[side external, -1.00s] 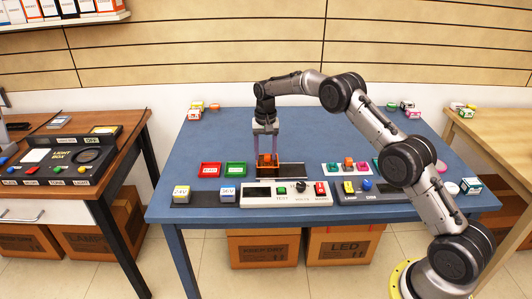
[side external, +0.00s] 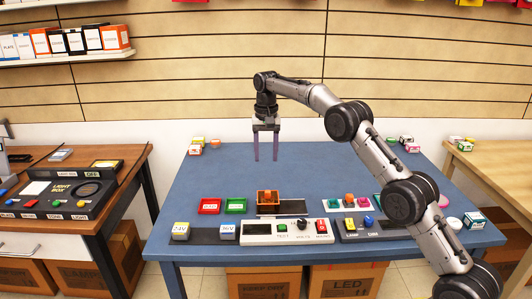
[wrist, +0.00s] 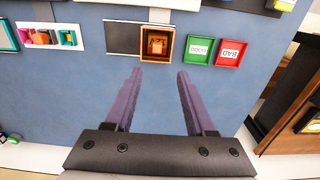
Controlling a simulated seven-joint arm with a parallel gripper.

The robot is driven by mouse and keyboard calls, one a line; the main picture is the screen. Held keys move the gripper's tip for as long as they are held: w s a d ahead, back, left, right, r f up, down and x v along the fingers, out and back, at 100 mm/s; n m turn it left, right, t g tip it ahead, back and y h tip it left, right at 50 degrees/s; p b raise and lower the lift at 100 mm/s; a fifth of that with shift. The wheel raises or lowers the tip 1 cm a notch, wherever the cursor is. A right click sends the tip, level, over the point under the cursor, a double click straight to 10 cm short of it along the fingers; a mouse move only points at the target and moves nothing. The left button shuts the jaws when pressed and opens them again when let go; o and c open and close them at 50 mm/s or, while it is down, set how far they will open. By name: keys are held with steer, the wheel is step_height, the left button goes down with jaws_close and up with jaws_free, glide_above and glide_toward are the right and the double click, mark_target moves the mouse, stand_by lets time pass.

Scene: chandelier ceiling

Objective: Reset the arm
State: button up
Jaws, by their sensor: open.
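My gripper (side external: 266,158) is raised above the blue table (side external: 330,170), behind the orange block. Its two purple fingers are apart with nothing between them. They also show in the wrist view (wrist: 158,72). In the wrist view the green tray (wrist: 200,50) reads GOOD and the red tray (wrist: 231,53) reads BAD.
A white tray with small coloured parts (side external: 349,202) lies right of the block. Small blocks lie at the back corners. The table's middle is clear. A light box (side external: 68,191) stands on the left desk.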

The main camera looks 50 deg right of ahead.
steer(key=shift+r, duration=0.25)
steer(key=shift+r, duration=2.4)
jaws_close()
